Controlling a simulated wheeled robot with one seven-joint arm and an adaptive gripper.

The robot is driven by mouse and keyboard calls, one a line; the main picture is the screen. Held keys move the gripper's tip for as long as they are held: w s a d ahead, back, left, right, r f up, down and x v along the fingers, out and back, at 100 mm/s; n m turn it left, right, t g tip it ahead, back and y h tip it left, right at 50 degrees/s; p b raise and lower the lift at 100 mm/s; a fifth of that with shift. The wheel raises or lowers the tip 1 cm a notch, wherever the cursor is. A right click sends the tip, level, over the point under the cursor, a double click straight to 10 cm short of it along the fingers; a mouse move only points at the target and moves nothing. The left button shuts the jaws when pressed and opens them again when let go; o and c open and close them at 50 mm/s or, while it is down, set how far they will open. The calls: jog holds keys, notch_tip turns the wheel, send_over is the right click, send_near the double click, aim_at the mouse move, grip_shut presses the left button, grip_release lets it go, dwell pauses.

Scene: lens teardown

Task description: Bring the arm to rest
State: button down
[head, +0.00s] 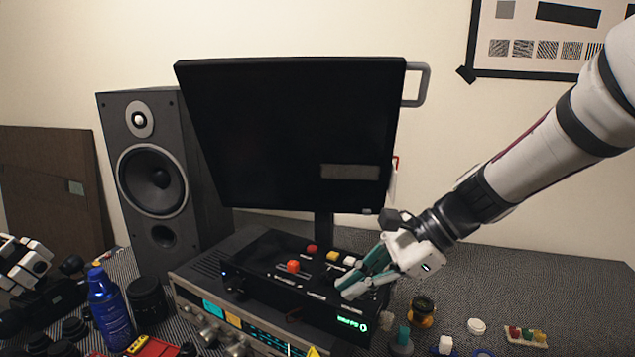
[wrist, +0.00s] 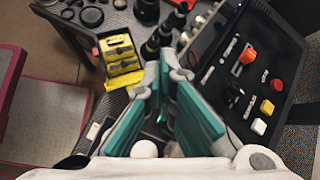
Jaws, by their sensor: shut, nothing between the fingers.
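My gripper (head: 352,288) has teal-padded fingers. In the head view it hangs from my white arm, pointing down and left over the right end of the black box with coloured knobs. It is shut and holds nothing. In the wrist view my gripper (wrist: 174,78) reaches up the picture, with the knobbed black box (wrist: 228,85) to its right. I cannot tell whether the fingertips touch the box.
A monitor (head: 290,135) stands behind the box, and a speaker (head: 155,185) stands left of it. Small parts, including a colourful block strip (head: 527,336), lie at the front right. The table at the far right looks clear.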

jog(key=s+d+r+n+t+h+p, duration=0.1)
jog(key=s+d+r+n+h, duration=0.2)
jog(key=s+d+n, duration=0.3)
jog(key=s+d+r+n+t+h+p, duration=0.1)
jog(key=s+d+n+h, duration=0.5)
jog(key=s, duration=0.9)
notch_tip(320, 180, up, 2)
jog(key=d+n+t, duration=0.1)
jog(key=n, duration=0.2)
jog(key=shift+d+n+t, duration=0.15)
jog(key=shift+n+t, duration=0.15)
jog(key=shift+s+r, duration=0.1)
